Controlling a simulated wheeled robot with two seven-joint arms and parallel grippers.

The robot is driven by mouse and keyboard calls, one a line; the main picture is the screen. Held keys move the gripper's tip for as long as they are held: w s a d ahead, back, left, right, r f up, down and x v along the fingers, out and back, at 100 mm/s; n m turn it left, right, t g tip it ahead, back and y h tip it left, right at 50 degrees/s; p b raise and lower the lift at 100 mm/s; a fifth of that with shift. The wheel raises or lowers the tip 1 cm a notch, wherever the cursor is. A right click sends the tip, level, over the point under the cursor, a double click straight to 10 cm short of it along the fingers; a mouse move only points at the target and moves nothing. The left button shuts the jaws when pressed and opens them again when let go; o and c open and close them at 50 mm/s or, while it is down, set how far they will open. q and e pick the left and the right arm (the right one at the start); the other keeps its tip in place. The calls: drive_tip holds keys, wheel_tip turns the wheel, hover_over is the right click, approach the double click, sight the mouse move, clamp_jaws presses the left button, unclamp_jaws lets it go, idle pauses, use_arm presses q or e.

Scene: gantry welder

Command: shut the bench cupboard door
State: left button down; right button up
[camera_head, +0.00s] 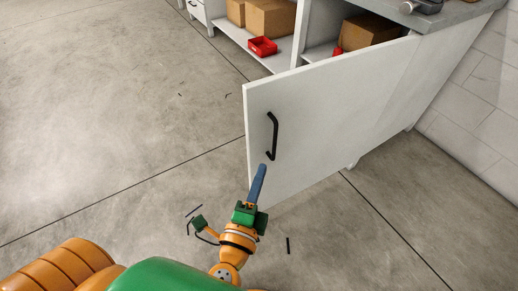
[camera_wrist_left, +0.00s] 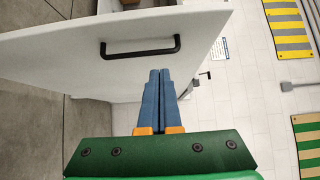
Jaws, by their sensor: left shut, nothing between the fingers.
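The white bench cupboard door (camera_head: 325,108) stands wide open, swung out from the bench, with its outer face and black bar handle (camera_head: 272,136) toward me. My left gripper (camera_head: 262,168) is shut and empty, its blue fingers in front of the door just below the handle's lower end. In the left wrist view the closed fingertips (camera_wrist_left: 159,72) point at the door (camera_wrist_left: 70,52), just beside the right end of the handle (camera_wrist_left: 140,48). I cannot tell whether they touch the door. My right gripper is not in view.
The bench (camera_head: 455,14) has a grey top with a metal item on it. Its open shelves hold cardboard boxes (camera_head: 270,17) and a red bin (camera_head: 262,46). Concrete floor to the left is mostly clear. A tiled white wall (camera_head: 480,95) bounds the right.

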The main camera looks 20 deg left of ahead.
use_arm(q)
drive_tip(key=p, duration=0.2)
approach(266, 126)
drive_tip(key=w+d, duration=0.2)
drive_tip(key=d, duration=0.1)
drive_tip(key=w+a, duration=0.2)
drive_tip(key=w, duration=0.1)
drive_tip(key=shift+w+a+r+p, duration=0.2)
drive_tip(key=shift+a+p, duration=0.1)
drive_tip(key=shift+a, duration=0.1)
drive_tip(key=shift+w+a, duration=0.2)
drive_tip(key=shift+a, duration=0.1)
drive_tip(key=shift+f, duration=0.1)
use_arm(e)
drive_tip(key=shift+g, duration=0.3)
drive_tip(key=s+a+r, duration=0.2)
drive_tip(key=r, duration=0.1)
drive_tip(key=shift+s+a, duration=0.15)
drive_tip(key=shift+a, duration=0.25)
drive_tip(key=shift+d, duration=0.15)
